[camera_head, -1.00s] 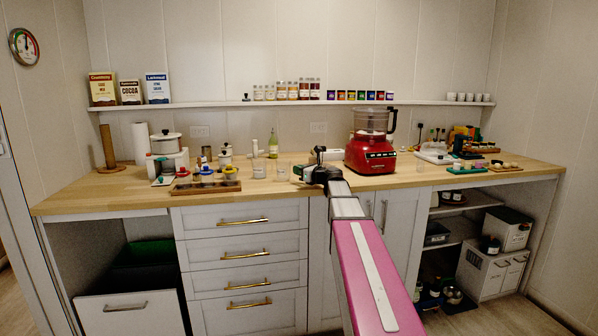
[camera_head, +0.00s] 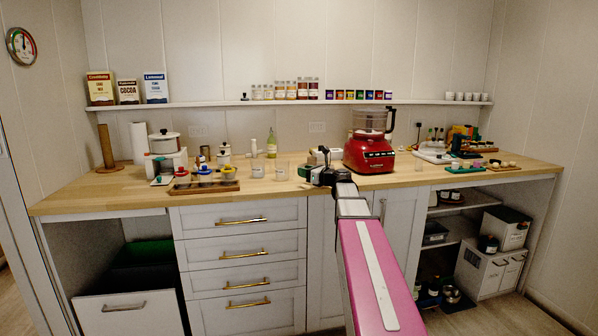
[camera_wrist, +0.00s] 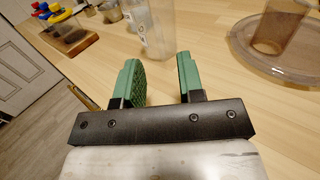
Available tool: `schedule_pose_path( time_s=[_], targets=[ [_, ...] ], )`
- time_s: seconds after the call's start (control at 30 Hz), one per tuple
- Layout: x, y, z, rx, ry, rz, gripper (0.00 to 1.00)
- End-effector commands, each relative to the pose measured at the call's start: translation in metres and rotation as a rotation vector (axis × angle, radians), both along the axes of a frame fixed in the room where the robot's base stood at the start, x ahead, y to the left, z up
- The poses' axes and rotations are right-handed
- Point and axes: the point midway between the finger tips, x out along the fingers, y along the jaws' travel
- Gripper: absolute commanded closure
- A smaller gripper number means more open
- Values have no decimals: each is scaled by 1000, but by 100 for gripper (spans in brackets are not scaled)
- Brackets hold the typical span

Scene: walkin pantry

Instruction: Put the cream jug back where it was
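My gripper (camera_head: 307,173) is over the front of the wooden counter, left of the red food processor. In the wrist view its two green fingers (camera_wrist: 162,80) are apart with nothing between them. A clear, marked vessel (camera_wrist: 150,28) stands upright just beyond the fingertips, apart from them. In the head view two small clear vessels, one nearer (camera_head: 281,173) and one farther left (camera_head: 258,171), stand left of my gripper. I cannot tell which vessel, if any, is the cream jug.
A wooden tray of jars with coloured lids (camera_head: 204,187) lies farther left. The red food processor (camera_head: 369,152) stands right of my gripper. In the wrist view a clear round dish (camera_wrist: 255,66) with a brownish cylinder is at right. Bare counter lies between.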

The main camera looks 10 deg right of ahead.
Motion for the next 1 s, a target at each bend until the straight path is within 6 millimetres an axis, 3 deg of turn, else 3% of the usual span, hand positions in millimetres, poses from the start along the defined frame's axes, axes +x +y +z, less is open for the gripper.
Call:
schedule_pose_path(
  time_s=[0.1, 0.4, 1.0],
  targets=[
    [-24, -16, 0, 0, 0, -2, 65],
    [-56, -41, 0, 0, 0, 0, 65],
    [-60, -46, -1, 0, 0, 0, 65]
  ],
)
